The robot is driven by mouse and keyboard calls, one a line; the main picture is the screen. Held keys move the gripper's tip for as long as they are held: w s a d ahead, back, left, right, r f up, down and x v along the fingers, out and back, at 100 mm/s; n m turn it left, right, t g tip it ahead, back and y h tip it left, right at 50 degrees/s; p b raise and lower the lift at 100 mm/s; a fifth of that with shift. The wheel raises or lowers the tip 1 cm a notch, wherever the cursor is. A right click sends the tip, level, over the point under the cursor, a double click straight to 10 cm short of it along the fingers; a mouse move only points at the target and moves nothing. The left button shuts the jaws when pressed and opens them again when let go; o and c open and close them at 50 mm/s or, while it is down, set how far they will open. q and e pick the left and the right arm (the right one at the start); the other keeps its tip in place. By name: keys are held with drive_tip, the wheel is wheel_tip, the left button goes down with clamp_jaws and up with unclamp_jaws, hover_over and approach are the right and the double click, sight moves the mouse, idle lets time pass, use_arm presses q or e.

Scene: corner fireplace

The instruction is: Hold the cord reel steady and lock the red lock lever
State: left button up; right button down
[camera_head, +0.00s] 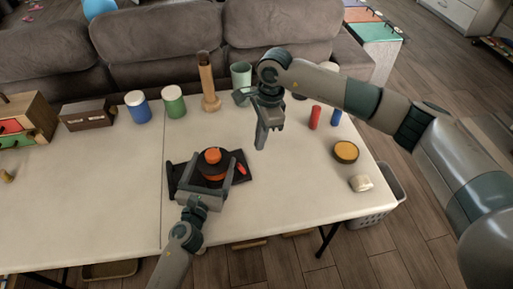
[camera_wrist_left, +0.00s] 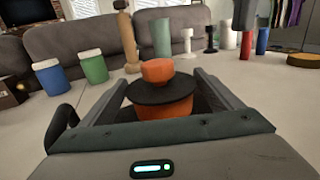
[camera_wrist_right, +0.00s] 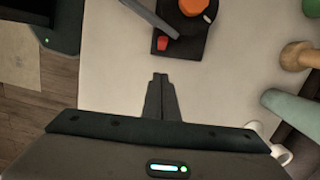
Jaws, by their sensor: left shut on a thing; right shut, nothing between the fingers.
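The cord reel (camera_head: 212,156), orange with a black disc, stands upright on a dark base plate on the white table; it also shows in the left wrist view (camera_wrist_left: 166,92). My left gripper (camera_head: 206,170) reaches in from the front, its fingers on either side of the reel, shut on it. The red lock lever (camera_head: 241,169) is on the base plate at the reel's right side; the right wrist view shows it as a small red block (camera_wrist_right: 163,43). My right gripper (camera_head: 261,145) is shut and empty above the table, right of and behind the reel, apart from the lever.
Blue (camera_head: 138,107) and green (camera_head: 174,102) canisters and a wooden post (camera_head: 209,85) stand at the back. Red (camera_head: 315,118) and blue cylinders, a yellow-topped disc (camera_head: 345,151) and a pale block (camera_head: 360,183) are at right. Bare table surrounds the reel's right side.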

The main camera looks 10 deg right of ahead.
wheel_tip(320, 180, up, 7)
drive_tip(key=a, duration=0.1)
drive_tip(key=shift+s, duration=0.1)
idle(0.4)
use_arm(q)
drive_tip(key=o, duration=1.3)
drive_tip(key=shift+o, duration=0.2)
drive_tip(key=shift+s, duration=0.1)
drive_tip(key=v, duration=1.2)
use_arm(e)
drive_tip(key=shift+f, duration=0.1)
